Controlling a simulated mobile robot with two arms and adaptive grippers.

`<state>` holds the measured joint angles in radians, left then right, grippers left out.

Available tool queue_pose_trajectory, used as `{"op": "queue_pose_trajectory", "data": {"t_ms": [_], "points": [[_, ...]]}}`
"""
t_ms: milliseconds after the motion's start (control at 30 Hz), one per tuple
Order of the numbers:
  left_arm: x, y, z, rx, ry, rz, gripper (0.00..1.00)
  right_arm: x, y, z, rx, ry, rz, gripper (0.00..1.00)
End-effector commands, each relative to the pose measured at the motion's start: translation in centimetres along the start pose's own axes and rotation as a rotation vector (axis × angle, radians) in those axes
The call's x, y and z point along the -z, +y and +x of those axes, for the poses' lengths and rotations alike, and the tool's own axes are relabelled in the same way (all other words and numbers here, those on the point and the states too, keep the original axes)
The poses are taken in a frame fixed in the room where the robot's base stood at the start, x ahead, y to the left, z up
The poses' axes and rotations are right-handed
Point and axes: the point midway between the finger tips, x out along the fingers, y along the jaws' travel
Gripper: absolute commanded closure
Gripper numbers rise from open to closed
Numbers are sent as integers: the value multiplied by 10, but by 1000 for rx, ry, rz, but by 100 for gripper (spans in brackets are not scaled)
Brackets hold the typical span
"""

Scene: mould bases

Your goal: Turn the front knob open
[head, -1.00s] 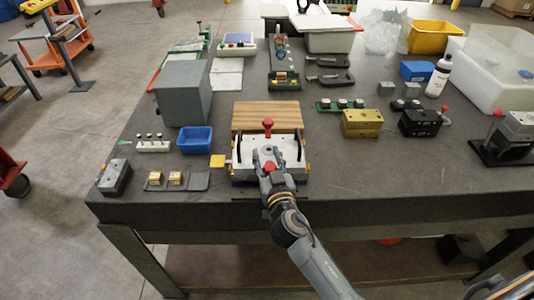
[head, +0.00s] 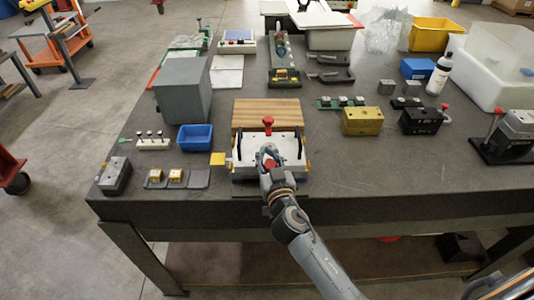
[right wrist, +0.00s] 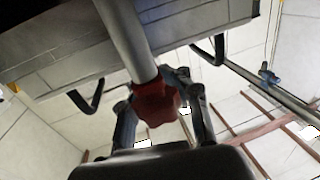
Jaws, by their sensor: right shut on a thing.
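The mould base (head: 241,168) is a pale block with black side handles on the bench near its front edge. A red knob (head: 268,121) stands at its rear. The front knob (head: 271,164) is mostly hidden by my right gripper (head: 268,156). In the right wrist view the front knob (right wrist: 156,100) is a red lobed knob on a grey shaft. My right gripper (right wrist: 160,108) has its fingers on both sides of it and is shut on it.
A wooden board (head: 266,114) lies just behind the mould base. A blue tray (head: 195,137) and a grey box (head: 183,90) stand to the left. A brass block (head: 362,121) and a black block (head: 422,121) stand to the right.

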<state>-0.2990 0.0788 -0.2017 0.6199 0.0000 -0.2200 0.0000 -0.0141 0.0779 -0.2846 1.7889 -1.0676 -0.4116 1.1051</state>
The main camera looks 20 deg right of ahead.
Motion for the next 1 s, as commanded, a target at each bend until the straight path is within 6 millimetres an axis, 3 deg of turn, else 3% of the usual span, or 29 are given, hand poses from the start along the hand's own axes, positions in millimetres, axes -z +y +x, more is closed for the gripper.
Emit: {"op": "queue_pose_trajectory", "data": {"t_ms": [267,700,1000], "points": [[0,0,-13,0,-1,0,60,0,-4,-1,117,-5,-4,100],[3,-1,-45,1,-2,-2,60,0,-14,-4,507,-8,-10,100],[3,-2,-46,1,-2,-2,60,-3,-22,-10,792,-6,-9,100]]}}
